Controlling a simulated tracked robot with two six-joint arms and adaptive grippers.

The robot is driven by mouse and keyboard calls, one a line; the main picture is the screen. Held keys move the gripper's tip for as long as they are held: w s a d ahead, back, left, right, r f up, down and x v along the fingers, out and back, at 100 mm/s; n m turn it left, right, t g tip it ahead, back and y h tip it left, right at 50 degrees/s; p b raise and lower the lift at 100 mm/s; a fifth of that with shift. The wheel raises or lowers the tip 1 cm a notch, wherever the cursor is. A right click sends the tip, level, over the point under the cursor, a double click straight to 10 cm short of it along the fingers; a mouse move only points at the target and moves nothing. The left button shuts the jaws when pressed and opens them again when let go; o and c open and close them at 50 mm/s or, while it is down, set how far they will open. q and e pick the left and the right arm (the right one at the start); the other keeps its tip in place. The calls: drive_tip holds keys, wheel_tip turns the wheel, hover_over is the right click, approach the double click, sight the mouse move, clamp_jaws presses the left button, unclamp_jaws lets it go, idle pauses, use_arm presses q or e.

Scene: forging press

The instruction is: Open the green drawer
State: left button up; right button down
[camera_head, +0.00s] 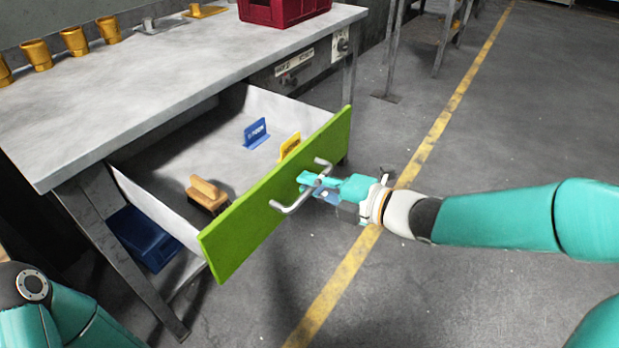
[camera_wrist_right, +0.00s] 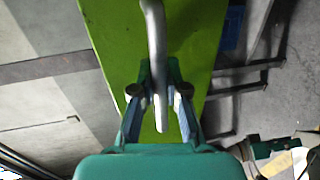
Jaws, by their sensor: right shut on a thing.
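The green drawer (camera_head: 258,212) is pulled well out from under the grey workbench, and its inside shows. Its metal bar handle (camera_head: 292,206) sits on the green front. My right gripper (camera_head: 317,183) is shut on the handle, coming from the right. In the right wrist view, the handle (camera_wrist_right: 154,45) runs between the two fingers of the right gripper (camera_wrist_right: 160,105), with the green front (camera_wrist_right: 195,40) behind. Inside the drawer lie a wooden-backed brush (camera_head: 207,193), a blue holder (camera_head: 256,133) and a yellow holder (camera_head: 290,146). Part of my left arm shows at lower left; its gripper is out of view.
The workbench top (camera_head: 150,85) carries several yellow cups at the back left and a red bin (camera_head: 280,10). A blue bin (camera_head: 145,240) stands below the drawer at left. The floor in front is clear, with a yellow line (camera_head: 440,137).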

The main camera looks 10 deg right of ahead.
drive_tip(key=shift+s+f, duration=0.15)
drive_tip(key=shift+s, duration=0.2)
drive_tip(key=c, duration=1.2)
unclamp_jaws()
drive_tip(key=shift+d, duration=0.1)
drive_tip(key=v, duration=1.2)
drive_tip(key=shift+w, duration=0.1)
